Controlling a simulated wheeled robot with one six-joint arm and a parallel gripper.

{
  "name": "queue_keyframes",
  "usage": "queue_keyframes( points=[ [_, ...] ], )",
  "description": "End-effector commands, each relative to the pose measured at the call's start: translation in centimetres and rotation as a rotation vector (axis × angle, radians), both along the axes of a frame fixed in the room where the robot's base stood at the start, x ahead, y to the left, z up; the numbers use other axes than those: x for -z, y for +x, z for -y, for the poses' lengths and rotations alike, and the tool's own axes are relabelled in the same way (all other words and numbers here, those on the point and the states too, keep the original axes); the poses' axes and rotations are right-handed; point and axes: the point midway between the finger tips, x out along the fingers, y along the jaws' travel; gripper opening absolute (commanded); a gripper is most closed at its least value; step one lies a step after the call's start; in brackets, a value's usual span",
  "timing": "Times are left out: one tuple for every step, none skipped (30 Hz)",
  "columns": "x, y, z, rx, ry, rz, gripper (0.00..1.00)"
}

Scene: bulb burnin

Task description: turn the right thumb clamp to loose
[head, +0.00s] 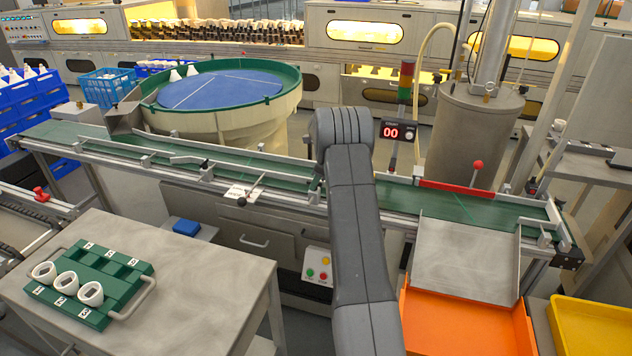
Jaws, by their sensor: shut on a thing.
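My grey arm (355,240) rises from the bottom middle and crosses in front of the green conveyor belt (290,180). My gripper is not visible; it is hidden behind the arm or out of sight. No thumb clamp can be made out with certainty. The rail brackets (207,171) left of the arm are small, and the part of the rail behind the arm is hidden. Whether any clamp is tight or loose cannot be seen.
A red-knobbed lever (477,166) stands by a red bar (455,186) on the right. A counter (391,131) reads 00. An orange bin (465,325) sits below a metal chute (466,260). A green tray (92,281) with white cups lies on the left table (190,290).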

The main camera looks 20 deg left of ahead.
Motion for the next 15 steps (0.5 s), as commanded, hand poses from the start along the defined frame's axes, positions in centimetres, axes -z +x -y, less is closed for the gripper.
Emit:
queue_keyframes(
  points=[
    [-0.03, 0.01, 0.00, -0.001, 0.000, 0.000, 0.00],
    [-0.04, 0.01, 0.01, -0.003, 0.000, 0.000, 0.00],
    [-0.05, 0.02, 0.00, -0.007, 0.000, 0.001, 0.00],
    [-0.07, 0.03, 0.01, -0.012, 0.000, 0.001, 0.00],
    [-0.09, 0.04, 0.00, -0.016, 0.000, 0.000, 0.00],
    [-0.12, 0.05, 0.00, -0.026, 0.000, 0.000, 0.00],
    [-0.13, 0.06, 0.00, -0.035, 0.000, -0.001, 0.00],
    [-0.14, 0.06, 0.00, -0.047, 0.000, 0.000, 0.00],
    [-0.15, 0.08, 0.00, -0.062, 0.000, -0.001, 0.00],
    [-0.16, 0.09, 0.00, -0.077, 0.000, -0.001, 0.00],
    [-0.18, 0.10, -0.01, -0.093, 0.000, 0.000, 0.00],
    [-0.25, 0.13, -0.01, -0.119, 0.000, 0.000, 0.00],
    [-0.26, 0.16, -0.02, -0.139, 0.000, 0.000, 0.00],
    [-0.23, 0.15, -0.01, -0.160, 0.000, -0.001, 0.00],
    [-0.25, 0.18, -0.02, -0.193, -0.001, 0.000, 0.00]
  ],
)
